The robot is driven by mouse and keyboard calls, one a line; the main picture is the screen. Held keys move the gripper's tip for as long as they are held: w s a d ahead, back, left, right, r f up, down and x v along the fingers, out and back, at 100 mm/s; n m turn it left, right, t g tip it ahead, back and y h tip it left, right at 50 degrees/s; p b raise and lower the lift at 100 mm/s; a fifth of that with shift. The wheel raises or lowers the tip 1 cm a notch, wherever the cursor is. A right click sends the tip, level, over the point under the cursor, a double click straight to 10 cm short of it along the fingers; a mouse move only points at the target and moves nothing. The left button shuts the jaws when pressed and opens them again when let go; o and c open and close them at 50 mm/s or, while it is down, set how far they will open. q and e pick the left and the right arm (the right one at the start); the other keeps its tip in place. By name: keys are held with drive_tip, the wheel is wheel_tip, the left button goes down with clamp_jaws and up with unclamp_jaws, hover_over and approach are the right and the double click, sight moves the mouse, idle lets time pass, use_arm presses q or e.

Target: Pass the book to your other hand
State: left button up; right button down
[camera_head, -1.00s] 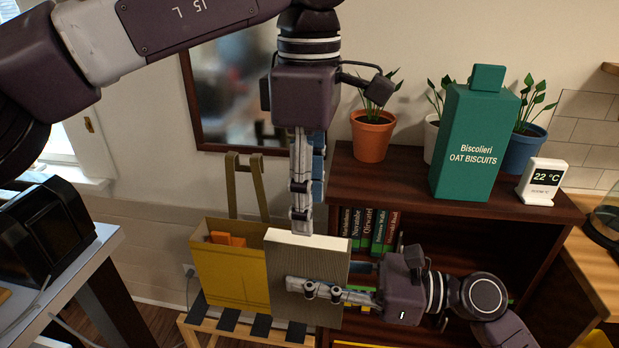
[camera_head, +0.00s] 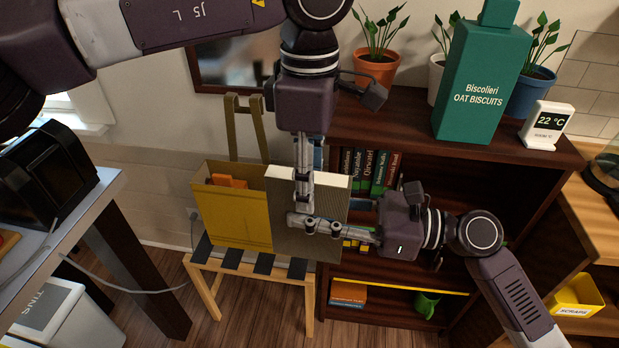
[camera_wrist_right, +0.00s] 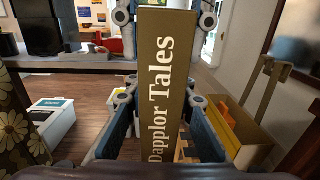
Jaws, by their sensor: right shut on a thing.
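The book (camera_head: 332,208) is upright, with a grey-brown cover and pale page edges on top. In the right wrist view its brown spine (camera_wrist_right: 168,80) reads "Dapplor Tales". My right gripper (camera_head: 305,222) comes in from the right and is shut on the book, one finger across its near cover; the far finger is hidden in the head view. My left gripper (camera_head: 304,200) points down from above, one finger in front of the near cover. In the right wrist view my left gripper's fingers (camera_wrist_right: 164,18) stand on both sides of the book, open, with small gaps showing.
A yellow bag (camera_head: 232,218) with orange contents stands left of the book on a slatted wooden stool (camera_head: 250,270). The dark bookshelf (camera_head: 450,150) behind carries plants, a green biscuit box (camera_head: 483,85) and a temperature display (camera_head: 547,125). A table (camera_head: 95,195) is at left.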

use_arm(q)
clamp_jaws()
use_arm(e)
drive_tip(key=c, duration=1.6)
unclamp_jaws()
